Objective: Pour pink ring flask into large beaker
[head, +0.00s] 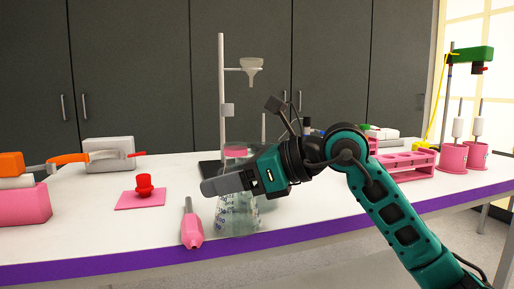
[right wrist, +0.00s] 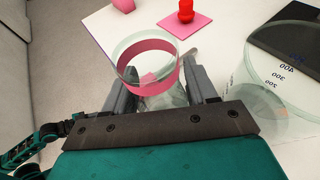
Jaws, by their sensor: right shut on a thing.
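The pink ring flask (head: 235,152) is clear glass with a pink band round its neck. My right gripper (head: 228,183) is shut on it; in the right wrist view the flask's open mouth and pink band (right wrist: 160,82) show between the two fingers. The large beaker (right wrist: 270,92) is clear glass with dark blue volume marks and stands just right of the flask in that view, its wide rim open. In the head view the clear glass under the gripper overlaps, so I cannot tell whether the flask touches the table. My left gripper is out of view.
A pink dropper-like tool (head: 191,228) lies near the purple front edge. A red item (head: 144,186) stands on a pink mat (head: 125,202). A stand with a funnel (head: 252,68) rises behind, and a pink rack (head: 405,163) is at right.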

